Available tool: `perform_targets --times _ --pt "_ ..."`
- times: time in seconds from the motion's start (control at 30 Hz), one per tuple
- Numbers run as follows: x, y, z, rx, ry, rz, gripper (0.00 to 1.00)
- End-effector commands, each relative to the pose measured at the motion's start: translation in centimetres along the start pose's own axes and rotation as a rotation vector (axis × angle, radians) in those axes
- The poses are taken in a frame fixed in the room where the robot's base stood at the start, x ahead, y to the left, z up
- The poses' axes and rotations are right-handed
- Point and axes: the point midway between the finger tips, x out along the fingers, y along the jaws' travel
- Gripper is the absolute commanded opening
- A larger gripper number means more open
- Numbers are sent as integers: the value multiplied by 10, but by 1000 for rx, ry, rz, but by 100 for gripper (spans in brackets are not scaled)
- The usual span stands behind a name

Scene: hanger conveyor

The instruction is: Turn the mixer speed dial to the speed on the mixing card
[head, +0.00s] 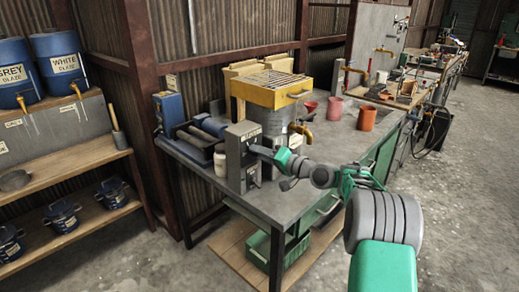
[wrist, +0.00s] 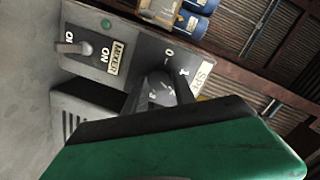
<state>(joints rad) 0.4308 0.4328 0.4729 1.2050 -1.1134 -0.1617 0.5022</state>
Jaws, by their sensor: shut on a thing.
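The mixer control box (head: 238,165) is a grey upright box at the near end of the workbench. In the wrist view its grey panel (wrist: 135,48) appears tilted, with a MIXER label (wrist: 117,57) and a toggle switch (wrist: 73,48). The speed dial (wrist: 157,91) shows partly, with a few scale marks beside it. My gripper (head: 258,150) is at the front of the box, shut on the dial; its green and dark body hides much of the dial and scale. The dial's setting cannot be read. I cannot make out a readable mixing card.
A yellow-topped mixer tank (head: 272,90) stands behind the box. A white jar (head: 220,164) is left of the box, near rollers (head: 200,140). Red and orange pots (head: 366,118) stand farther right on the bench (head: 285,195). Shelves with blue glaze drums (head: 60,62) are at left.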

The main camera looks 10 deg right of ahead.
Motion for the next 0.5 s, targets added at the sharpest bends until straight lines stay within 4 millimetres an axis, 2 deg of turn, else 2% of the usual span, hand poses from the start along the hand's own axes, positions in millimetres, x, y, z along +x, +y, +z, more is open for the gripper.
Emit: perform_targets --times 0.2,0.5 --pt "0 0 0 93 -6 -7 0" --pt "0 1 0 135 -8 -9 0"
